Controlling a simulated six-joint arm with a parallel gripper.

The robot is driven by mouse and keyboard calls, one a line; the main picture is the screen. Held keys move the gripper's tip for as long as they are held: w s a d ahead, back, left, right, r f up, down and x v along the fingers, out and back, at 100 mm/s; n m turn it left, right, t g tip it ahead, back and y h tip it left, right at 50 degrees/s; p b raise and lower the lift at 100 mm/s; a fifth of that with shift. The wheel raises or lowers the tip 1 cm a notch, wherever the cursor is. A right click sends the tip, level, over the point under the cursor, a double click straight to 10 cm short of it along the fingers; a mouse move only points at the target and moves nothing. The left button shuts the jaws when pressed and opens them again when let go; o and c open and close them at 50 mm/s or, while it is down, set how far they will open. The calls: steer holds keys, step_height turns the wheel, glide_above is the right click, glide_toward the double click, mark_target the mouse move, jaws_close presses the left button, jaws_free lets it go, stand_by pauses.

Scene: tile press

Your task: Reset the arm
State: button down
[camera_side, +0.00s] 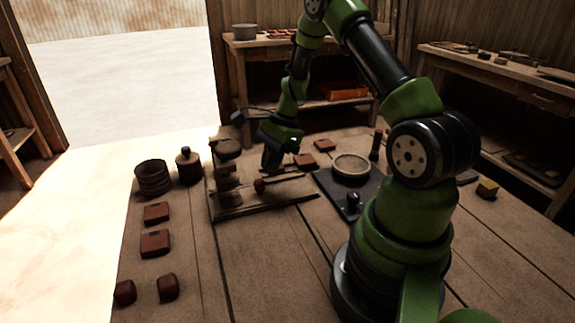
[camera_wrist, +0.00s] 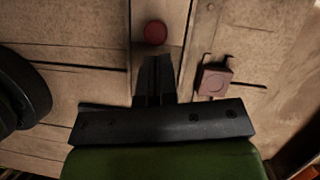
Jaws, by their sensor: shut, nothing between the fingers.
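My gripper (camera_side: 270,166) hangs low over the middle of the table in the side view, next to the wooden press (camera_side: 228,180) with its stacked round parts. In the wrist view my gripper's fingers (camera_wrist: 155,62) are together with nothing between them. A red round knob (camera_wrist: 155,32) lies just beyond the fingertips, apart from them; it also shows in the side view (camera_side: 259,185). A reddish square tile (camera_wrist: 214,80) lies to the right of the fingers in the wrist view. Whether the fingertips touch anything below is hidden.
Red-brown tiles (camera_side: 155,243) and small blocks (camera_side: 168,288) lie at the table's left. A dark pot (camera_side: 152,178) and a lidded jar (camera_side: 189,167) stand behind them. A round dish (camera_side: 351,166) sits on a dark mat right of my gripper. The front middle of the table is clear.

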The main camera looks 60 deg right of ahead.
steer(key=s+a+r+n+h, duration=0.1)
steer(key=a+r+n, duration=0.1)
steer(key=r, duration=0.5)
steer(key=a+r+n, duration=0.1)
steer(key=r+n, duration=0.2)
steer(key=r, duration=0.5)
steer(key=s+a+r+n+t, duration=0.2)
steer(key=s+a+r+n, duration=0.2)
steer(key=s+a+n, duration=0.2)
steer(key=s+a+r+n+t, duration=0.3)
steer(key=s+a+r+n, duration=0.2)
steer(key=s+a+n, duration=0.2)
steer(key=shift+s+a+r+n+h, duration=0.3)
steer(key=shift+a+n+h, duration=0.1)
steer(key=shift+a+n, duration=0.55)
